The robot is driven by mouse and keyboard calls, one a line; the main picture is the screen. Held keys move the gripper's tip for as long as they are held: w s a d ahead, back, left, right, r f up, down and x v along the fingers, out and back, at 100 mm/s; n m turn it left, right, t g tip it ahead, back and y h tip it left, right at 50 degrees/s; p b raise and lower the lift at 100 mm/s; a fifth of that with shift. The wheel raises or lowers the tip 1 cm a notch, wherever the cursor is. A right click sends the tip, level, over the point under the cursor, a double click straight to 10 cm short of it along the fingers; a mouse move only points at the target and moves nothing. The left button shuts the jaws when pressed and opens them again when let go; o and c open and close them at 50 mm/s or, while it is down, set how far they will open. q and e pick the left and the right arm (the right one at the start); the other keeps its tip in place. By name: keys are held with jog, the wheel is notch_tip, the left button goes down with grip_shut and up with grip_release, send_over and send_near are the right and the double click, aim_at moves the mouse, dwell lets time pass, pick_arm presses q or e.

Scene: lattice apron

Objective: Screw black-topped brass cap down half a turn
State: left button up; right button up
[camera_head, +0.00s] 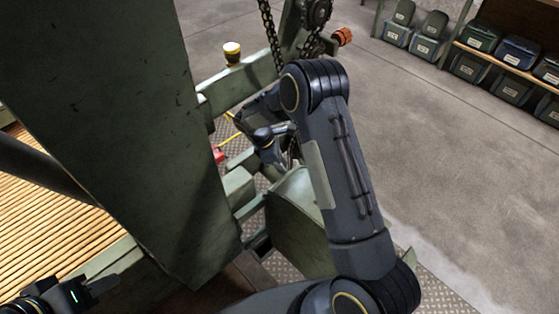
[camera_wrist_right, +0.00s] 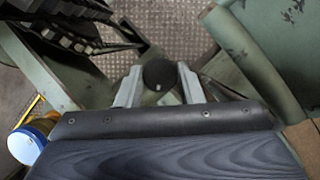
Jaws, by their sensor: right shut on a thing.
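A round black cap top (camera_wrist_right: 158,74) with a small pale mark shows in the right wrist view; its brass part is hidden beneath. My right gripper (camera_wrist_right: 160,79) is shut on this cap, one grey finger on each side. In the head view my right arm reaches in toward the green frame, and its fingertips and the cap are hidden there. My left gripper (camera_head: 92,289) is at the lower left corner of the head view, away from the cap. Its fingers are dark and partly out of frame, so their opening is unclear.
A large green panel (camera_head: 125,120) stands between my arms. Green metal parts surround my right gripper. Shelved bins (camera_head: 480,38) stand far right, beyond open floor.

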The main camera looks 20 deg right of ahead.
jog(key=o, duration=1)
